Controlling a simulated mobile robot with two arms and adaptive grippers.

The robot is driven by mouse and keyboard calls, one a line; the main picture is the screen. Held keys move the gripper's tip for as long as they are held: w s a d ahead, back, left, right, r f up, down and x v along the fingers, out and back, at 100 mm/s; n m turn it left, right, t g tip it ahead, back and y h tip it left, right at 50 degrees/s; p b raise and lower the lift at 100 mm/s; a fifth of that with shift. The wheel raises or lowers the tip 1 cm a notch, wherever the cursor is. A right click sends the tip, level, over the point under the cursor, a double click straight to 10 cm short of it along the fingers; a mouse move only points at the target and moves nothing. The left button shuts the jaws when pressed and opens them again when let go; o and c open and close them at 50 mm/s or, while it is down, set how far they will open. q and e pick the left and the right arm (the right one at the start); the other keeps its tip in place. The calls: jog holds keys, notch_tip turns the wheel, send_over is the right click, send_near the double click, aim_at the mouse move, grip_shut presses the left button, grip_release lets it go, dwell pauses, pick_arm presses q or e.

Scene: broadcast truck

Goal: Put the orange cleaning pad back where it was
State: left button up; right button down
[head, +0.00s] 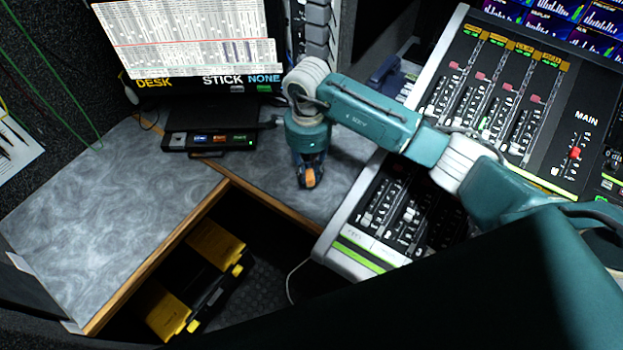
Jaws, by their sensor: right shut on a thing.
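My right gripper (308,180) points down over the grey desk (265,178), just left of the mixing console. It is shut on the orange cleaning pad (310,178), of which only a small orange part shows between the fingers. I cannot tell whether the pad touches the desk top. My left gripper is not in view.
The mixing console (350,250) stands close on the right. A black box with a small display (210,139) sits on the desk under a monitor (190,40). Yellow-and-black cases (215,243) lie below the desk edge. The left desk surface (110,200) is clear.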

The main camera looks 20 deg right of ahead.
aim_at(309, 173)
notch_tip(309, 173, down, 3)
jog(key=shift+s+a+f+b, duration=0.1)
jog(key=shift+s+f+b, duration=0.05)
jog(key=shift+b, duration=0.6)
jog(key=shift+f, duration=0.3)
jog(key=shift+w+d, duration=0.2)
jog(key=shift+s+a, duration=0.1)
jog(key=c, duration=1.6)
grip_release()
jog(key=shift+o, duration=0.2)
